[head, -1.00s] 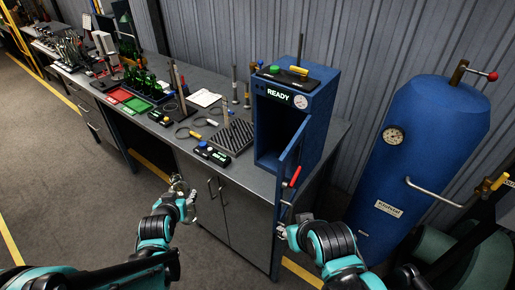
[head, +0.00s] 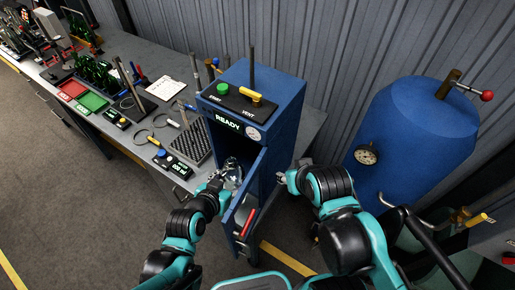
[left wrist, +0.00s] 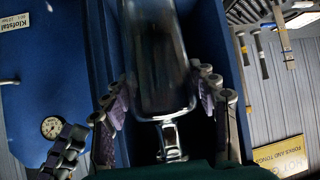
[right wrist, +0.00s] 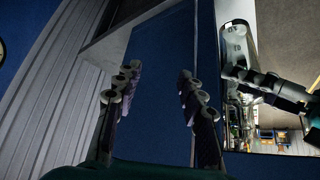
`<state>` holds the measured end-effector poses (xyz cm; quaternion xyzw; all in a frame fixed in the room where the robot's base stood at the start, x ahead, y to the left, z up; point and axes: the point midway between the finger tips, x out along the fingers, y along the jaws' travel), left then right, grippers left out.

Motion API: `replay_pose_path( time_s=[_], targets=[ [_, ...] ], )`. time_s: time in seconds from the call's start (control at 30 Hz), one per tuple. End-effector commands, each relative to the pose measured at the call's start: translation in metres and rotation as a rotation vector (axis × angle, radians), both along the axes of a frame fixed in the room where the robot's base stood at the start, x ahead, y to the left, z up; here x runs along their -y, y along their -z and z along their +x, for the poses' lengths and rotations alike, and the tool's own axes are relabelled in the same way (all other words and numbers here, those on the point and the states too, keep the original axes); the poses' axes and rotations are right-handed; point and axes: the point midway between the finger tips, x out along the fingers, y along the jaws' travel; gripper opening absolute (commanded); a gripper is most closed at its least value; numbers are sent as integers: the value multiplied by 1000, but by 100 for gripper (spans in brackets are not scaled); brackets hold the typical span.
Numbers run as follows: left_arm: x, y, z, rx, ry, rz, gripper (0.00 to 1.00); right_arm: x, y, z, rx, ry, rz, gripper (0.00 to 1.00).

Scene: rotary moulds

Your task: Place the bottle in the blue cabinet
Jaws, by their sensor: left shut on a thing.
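The blue cabinet (head: 275,110) stands at the table's right end with a READY display, its door (head: 242,215) swung open toward me; the red handle (head: 248,222) is on it. My left gripper (head: 230,175) is at the cabinet's opening. In the left wrist view it (left wrist: 165,110) is shut on a dark, glassy bottle (left wrist: 158,60), with blue walls on both sides. The right wrist view also shows the bottle (right wrist: 236,45), partly covered by the left fingers. My right gripper (head: 284,180) is open and empty beside the cabinet's right side, facing a blue panel (right wrist: 160,70).
Green bottles (head: 90,75) stand farther back on the table. A blue tank (head: 415,135) with a gauge is at the right.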

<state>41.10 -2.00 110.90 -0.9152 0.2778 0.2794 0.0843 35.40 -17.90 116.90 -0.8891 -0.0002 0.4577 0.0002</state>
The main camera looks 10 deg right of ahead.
Motion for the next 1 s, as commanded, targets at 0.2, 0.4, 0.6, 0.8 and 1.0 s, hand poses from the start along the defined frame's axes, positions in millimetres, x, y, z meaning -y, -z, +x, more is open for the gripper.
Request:
replay_pose_path(
  time_s=[0.2,0.4,0.6,0.8,1.0],
  targets=[
    [33,1,49,1,2,0,0,0,6,0,0,0,0,40],
    [63,1,93,2,1,0,0,0,8,0,0,0,0,40],
    [81,0,122,2,0,0,0,0,8,0,0,0,0,40],
    [90,0,136,2,-1,-1,0,0,8,0,0,0,0,40],
    [93,29,140,2,-1,-1,0,0,18,0,0,0,0,40]
  ],
)
